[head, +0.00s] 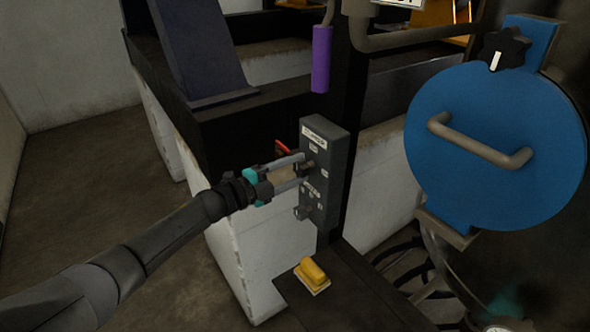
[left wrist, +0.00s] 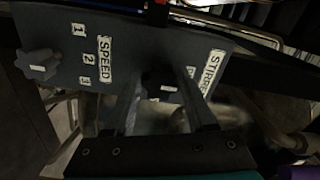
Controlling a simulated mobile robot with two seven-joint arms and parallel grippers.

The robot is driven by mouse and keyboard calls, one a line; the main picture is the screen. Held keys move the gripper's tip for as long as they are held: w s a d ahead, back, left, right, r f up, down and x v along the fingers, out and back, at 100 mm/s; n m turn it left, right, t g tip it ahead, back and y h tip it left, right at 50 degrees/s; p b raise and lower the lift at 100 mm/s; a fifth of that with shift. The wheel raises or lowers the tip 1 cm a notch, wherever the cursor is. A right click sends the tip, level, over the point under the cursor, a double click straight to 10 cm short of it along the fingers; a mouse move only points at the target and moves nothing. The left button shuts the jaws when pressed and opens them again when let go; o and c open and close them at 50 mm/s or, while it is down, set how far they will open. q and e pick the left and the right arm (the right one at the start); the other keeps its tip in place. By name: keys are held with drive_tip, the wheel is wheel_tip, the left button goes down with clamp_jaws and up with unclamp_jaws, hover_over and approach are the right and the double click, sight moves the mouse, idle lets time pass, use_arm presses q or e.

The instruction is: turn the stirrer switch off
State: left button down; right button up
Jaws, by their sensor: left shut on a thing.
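The grey control box (head: 335,170) stands upright on a dark post. Its upper label reads STIRRER (left wrist: 211,72) and its lower one SPEED (left wrist: 105,60). My left gripper (head: 301,171) reaches in from the left, its two fingers at the box face and shut on the dark stirrer switch (left wrist: 166,88). The switch has a white mark and is partly hidden by the fingers. Its exact setting is hard to tell. The speed knob (head: 302,212) sits lower on the box, apart from the gripper; it also shows in the left wrist view (left wrist: 38,66). My right gripper is out of view.
A yellow block-like item (head: 313,272) sits on the dark ledge below the box. A purple-sleeved handle (head: 321,60) hangs above the box. A large blue round cover with a bar handle (head: 500,125) stands at the right. Open floor (head: 90,190) lies at the left.

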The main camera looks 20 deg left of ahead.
use_arm(q)
drive_tip(key=shift+c, duration=1.2)
unclamp_jaws()
drive_tip(key=shift+s+a, duration=0.1)
drive_tip(key=v, duration=1.5)
drive_tip(key=shift+b, duration=0.45)
drive_tip(key=shift+f, duration=0.1)
drive_tip(key=s+a+f+n+y+b, duration=0.25)
drive_tip(key=f+n+y, duration=0.2)
drive_tip(key=f, duration=0.65)
drive_tip(key=s+a+f+n+y+b, duration=0.1)
drive_tip(key=a+f+n+y+b, duration=0.3)
drive_tip(key=f, duration=0.8)
drive_tip(key=s+d+f+n+g+y, duration=0.1)
drive_tip(key=s+f+n+g, duration=0.2)
drive_tip(key=f, duration=0.5)
drive_tip(key=s+d+f+n+g+y, duration=0.1)
drive_tip(key=s+f+n, duration=0.2)
drive_tip(key=s+f, duration=0.45)
drive_tip(key=s+d+f+n+g+b, duration=0.2)
drive_tip(key=s+d+f+g, duration=0.2)
drive_tip(key=s+f, duration=0.7)
drive_tip(key=s+d+f+n+g+b, duration=0.3)
drive_tip(key=s+d+f, duration=0.6)
drive_tip(key=s, duration=0.9)
drive_tip(key=shift+f+g, duration=0.95)
drive_tip(key=shift+g, duration=0.15)
